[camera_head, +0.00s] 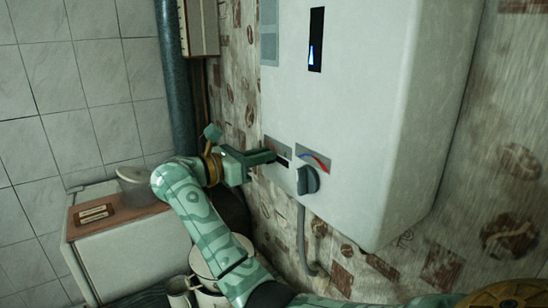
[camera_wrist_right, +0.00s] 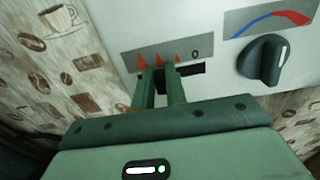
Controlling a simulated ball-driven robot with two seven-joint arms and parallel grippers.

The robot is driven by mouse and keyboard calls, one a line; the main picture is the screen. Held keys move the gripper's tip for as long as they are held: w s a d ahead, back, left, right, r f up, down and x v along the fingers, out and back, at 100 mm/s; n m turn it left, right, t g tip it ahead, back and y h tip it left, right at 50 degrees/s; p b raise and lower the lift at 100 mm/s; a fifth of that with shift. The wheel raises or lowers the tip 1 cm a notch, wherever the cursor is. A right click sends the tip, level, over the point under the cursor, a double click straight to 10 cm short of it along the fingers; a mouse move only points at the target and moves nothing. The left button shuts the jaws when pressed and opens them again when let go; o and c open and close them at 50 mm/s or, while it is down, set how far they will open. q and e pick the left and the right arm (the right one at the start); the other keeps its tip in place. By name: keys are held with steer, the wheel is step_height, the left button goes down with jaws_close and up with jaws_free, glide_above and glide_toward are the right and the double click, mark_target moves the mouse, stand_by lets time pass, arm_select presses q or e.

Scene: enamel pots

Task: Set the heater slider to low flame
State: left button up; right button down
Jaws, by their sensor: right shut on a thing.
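The white heater (camera_head: 365,95) hangs on the wall, and a blue flame shows in its dark window (camera_head: 315,45). On its front is a grey slider panel (camera_wrist_right: 148,53) with red flame marks and a "0" at the right end. My right gripper (camera_head: 268,156) reaches in from the left. In the right wrist view its fingers (camera_wrist_right: 160,85) are shut on the slider, below the flame marks and left of the "0". The fingers hide the slider itself. Dark slot (camera_wrist_right: 188,76) shows just right of them. My left gripper is out of view.
A dark knob (camera_wrist_right: 264,60) under a blue-red arc sits right of the slider panel. A grey hose (camera_head: 302,240) hangs below the heater. A pipe (camera_head: 175,80) runs up the corner. A lidded pot (camera_head: 138,187) stands on the cabinet at left; more white pots stand below.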

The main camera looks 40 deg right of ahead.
steer(key=shift+s, duration=0.2)
steer(key=c, duration=1.4)
jaws_free()
steer(key=shift+w, duration=0.1)
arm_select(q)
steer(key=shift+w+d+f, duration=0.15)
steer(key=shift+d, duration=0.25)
arm_select(e)
steer(key=shift+w, duration=0.15)
steer(key=shift+a, duration=0.1)
